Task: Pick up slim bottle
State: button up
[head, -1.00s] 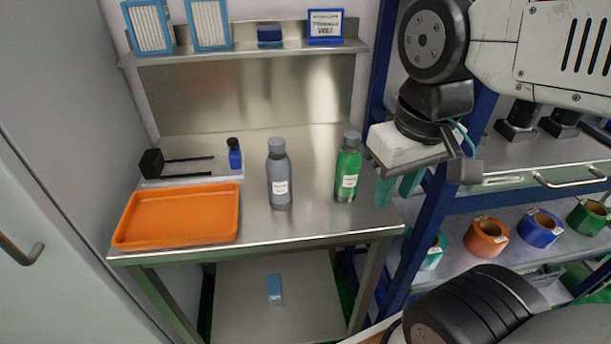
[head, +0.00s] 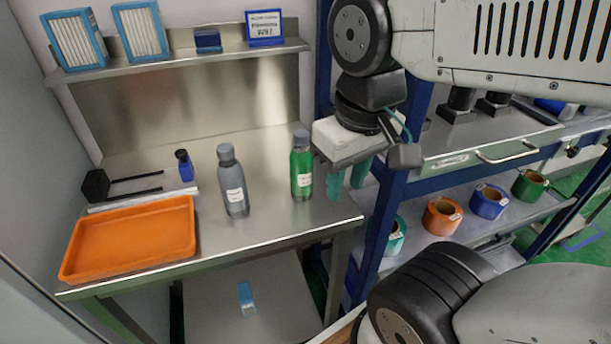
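Two similar bottles stand upright on the steel table: a grey bottle (head: 233,182) and a green bottle (head: 301,166) to its right, both with grey caps and white labels. A small dark blue bottle (head: 184,166) with a black cap stands farther left. I cannot tell for certain which one is the slim bottle. My gripper (head: 349,185) points down just right of the green bottle, its two teal fingers apart with nothing seen between them. I cannot tell its exact depth relative to the bottle.
An orange tray (head: 130,243) lies at the table's left front, with a black two-pronged holder (head: 97,186) behind it. A shelf (head: 180,65) runs along the back. A blue rack post (head: 372,228) stands right of the table, beside tape rolls (head: 442,215).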

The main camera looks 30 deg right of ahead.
aim_at(300, 162)
jog(key=z, duration=1.45)
jog(key=k, duration=1.05)
jog(key=z, duration=0.2)
jog(key=i, duration=0.35)
jog(key=u, duration=0.1)
